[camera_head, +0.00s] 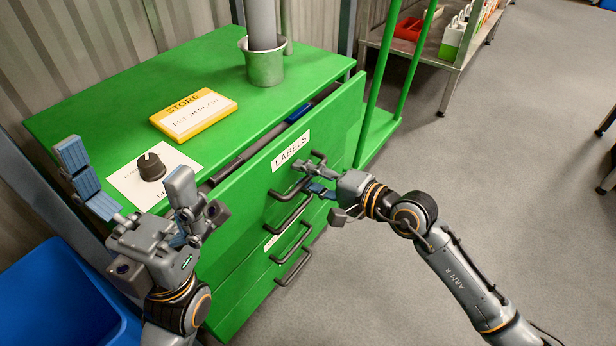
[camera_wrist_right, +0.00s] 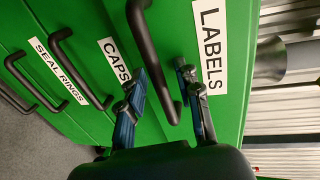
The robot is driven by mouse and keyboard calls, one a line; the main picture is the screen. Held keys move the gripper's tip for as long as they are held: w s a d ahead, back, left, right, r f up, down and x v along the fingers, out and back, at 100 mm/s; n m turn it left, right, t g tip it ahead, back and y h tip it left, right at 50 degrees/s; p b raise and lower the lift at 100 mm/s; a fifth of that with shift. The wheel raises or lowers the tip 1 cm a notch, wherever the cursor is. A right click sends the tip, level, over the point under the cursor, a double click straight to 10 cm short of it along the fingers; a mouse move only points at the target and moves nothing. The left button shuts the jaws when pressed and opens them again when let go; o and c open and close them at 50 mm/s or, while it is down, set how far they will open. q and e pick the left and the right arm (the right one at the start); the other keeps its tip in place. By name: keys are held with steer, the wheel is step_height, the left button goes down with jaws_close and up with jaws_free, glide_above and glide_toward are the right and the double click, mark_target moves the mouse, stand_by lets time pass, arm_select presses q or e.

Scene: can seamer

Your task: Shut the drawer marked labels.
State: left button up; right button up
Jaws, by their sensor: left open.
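The labels drawer (camera_head: 335,125) is the top drawer of the green cabinet and stands partly open, with a dark gap behind its front. Its white LABELS sign (camera_head: 291,149) also shows in the right wrist view (camera_wrist_right: 210,50). Its dark bar handle (camera_wrist_right: 155,60) runs down between the fingers of my right gripper (camera_wrist_right: 165,98). My right gripper (camera_head: 313,178) is open at the handle in the head view; whether it touches is unclear. My left gripper (camera_head: 130,195) is open and empty, raised in front of the cabinet's left side.
Lower drawers marked CAPS (camera_wrist_right: 115,58) and SEAL RINGS (camera_wrist_right: 58,70) look shut. On the cabinet top are a yellow STORE sign (camera_head: 193,113), a black knob (camera_head: 151,166) and a metal cup (camera_head: 264,66). A blue bin (camera_head: 60,300) stands at lower left.

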mark_target(294, 184)
jaws_close()
steer(key=shift+r+x, duration=0.2)
steer(key=shift+x, duration=0.75)
steer(key=shift+r+x, duration=0.2)
steer(key=shift+x, duration=0.8)
jaws_free()
